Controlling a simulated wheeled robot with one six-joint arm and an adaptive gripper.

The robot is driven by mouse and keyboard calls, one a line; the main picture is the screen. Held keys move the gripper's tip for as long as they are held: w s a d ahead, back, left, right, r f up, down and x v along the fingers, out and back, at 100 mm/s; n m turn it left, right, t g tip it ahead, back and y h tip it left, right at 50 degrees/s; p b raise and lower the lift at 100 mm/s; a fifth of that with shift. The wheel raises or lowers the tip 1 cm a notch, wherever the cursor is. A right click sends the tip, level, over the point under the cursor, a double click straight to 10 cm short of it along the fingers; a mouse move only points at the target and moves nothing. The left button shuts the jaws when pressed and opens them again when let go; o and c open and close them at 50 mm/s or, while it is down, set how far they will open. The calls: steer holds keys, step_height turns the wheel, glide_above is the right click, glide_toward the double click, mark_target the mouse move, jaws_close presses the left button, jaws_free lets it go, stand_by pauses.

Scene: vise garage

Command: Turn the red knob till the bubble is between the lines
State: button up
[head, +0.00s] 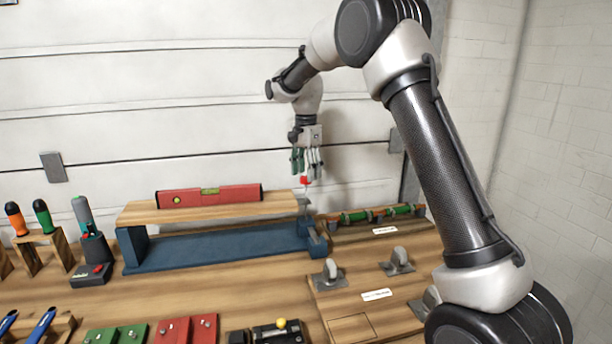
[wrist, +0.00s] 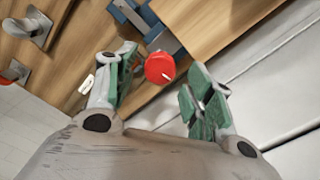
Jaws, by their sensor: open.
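The red knob (head: 304,180) stands at the right end of the raised wooden board (head: 150,214). In the wrist view the red knob (wrist: 160,67) has a white mark on top and lies between the fingers, a little beyond them. My gripper (head: 307,170) is open above the knob, pointing down; its green-padded fingers (wrist: 158,88) are apart on either side, not seen touching it. A red spirit level (head: 236,194) lies on the board. Its greenish vial (head: 209,190) shows in the middle; the bubble and lines are too small to make out.
A blue base (head: 215,245) lies under the board. Screwdrivers in a wooden stand (head: 58,245) are at left. Toggle clamps (head: 398,262) and a rack with green-handled items (head: 370,215) are at right.

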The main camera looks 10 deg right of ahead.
steer(key=shift+f, duration=0.9)
steer(key=c, duration=1)
steer(key=shift+n, duration=0.4)
steer(key=n, duration=0.3)
steer(key=shift+n, duration=2.4)
